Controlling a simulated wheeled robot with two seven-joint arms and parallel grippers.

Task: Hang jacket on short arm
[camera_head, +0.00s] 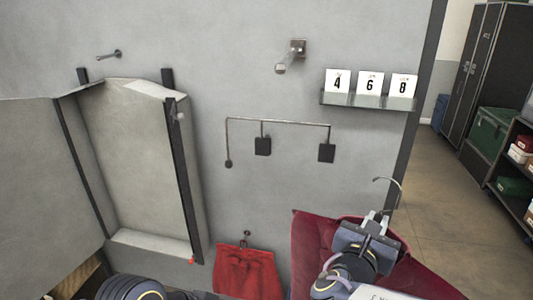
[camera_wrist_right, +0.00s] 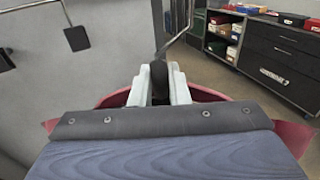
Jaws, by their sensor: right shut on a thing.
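My right gripper (camera_head: 378,222) is shut on the dark neck of a hanger just below its metal hook (camera_head: 388,182), at the lower right. The crimson jacket (camera_head: 312,245) hangs from this hanger, partly hidden behind my gripper and arm. In the right wrist view the pale fingers (camera_wrist_right: 158,88) close on the dark neck, and jacket cloth (camera_wrist_right: 292,135) shows at the sides. A short peg (camera_head: 289,58) juts from the upper wall. A thin rail (camera_head: 280,121) with two dark plates is below it. I cannot tell which is the short arm. My left gripper is out of view.
A ledge (camera_head: 368,101) with number cards is right of the peg. A small hook (camera_head: 110,54) is at upper left, above an open wall cabinet (camera_head: 185,190). A red cloth (camera_head: 248,272) hangs low on the wall. Shelves (camera_head: 492,165) and open floor are at right.

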